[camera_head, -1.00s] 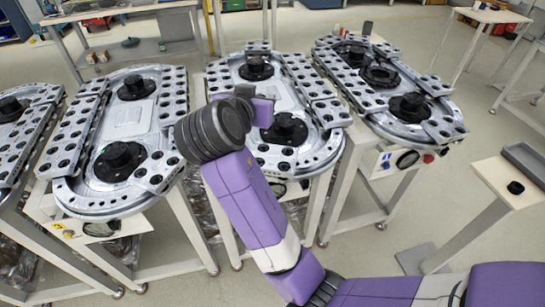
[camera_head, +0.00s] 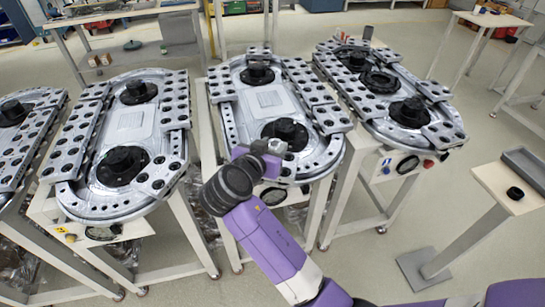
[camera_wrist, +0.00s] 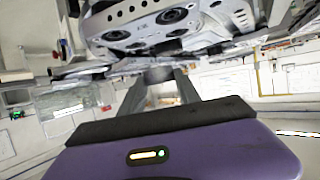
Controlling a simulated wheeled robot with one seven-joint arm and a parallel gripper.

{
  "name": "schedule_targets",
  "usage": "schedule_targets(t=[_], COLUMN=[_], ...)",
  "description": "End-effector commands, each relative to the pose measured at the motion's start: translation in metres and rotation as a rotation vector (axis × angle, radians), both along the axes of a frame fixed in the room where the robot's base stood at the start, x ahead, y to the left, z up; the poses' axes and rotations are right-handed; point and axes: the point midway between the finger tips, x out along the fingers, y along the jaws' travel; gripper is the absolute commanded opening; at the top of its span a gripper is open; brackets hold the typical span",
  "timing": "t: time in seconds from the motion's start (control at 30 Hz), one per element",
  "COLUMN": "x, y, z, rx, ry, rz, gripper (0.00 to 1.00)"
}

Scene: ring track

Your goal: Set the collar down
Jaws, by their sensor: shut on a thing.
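My gripper (camera_head: 272,153) is at the front end of the middle ring track (camera_head: 228,125), in front of its near black hub. In the wrist view my gripper (camera_wrist: 158,95) has its two dark fingers closed on a small grey round piece, which I take to be the collar (camera_wrist: 158,75). In the head view the collar is a small grey shape (camera_head: 277,146) at the fingertips, partly hidden by my wrist. I cannot tell whether it touches anything. The wrist view shows the underside of a track above and beyond the fingers.
More ring tracks stand at the left (camera_head: 67,190) and right (camera_head: 440,135), on legged frames with gaps between. A small stand (camera_head: 490,178) at the right holds a black ring (camera_head: 515,193) and a grey tray (camera_head: 525,163). Floor is clear around the stand.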

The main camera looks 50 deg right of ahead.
Motion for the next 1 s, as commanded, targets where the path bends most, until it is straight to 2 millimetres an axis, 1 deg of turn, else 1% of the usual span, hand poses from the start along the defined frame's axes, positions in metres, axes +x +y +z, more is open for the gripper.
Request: schedule_targets(t=[0.13, 0.3, 0.4, 0.67, 0.8, 0.83, 0.9, 0.93, 1.0], x=[0.000, 0.000, 0.000, 0.000, 0.000, 0.000, 0.000, 0.000, 0.000], y=[0.000, 0.000, 0.000, 0.000, 0.000, 0.000, 0.000, 0.000, 0.000], z=[-0.010, -0.036, -0.044, -0.045, -0.049, -0.049, -0.048, -0.048, -0.048], rx=[-0.001, -0.001, 0.000, 0.000, -0.001, 0.000, 0.000, 0.000, 0.000], ry=[0.001, 0.003, 0.001, -0.002, -0.002, -0.001, -0.001, -0.001, 0.000], rz=[0.000, 0.001, 0.001, 0.001, 0.001, 0.001, 0.001, 0.001, 0.001], gripper=[0.00, 0.00, 0.00, 0.00, 0.00, 0.43, 0.57, 0.61, 0.61])
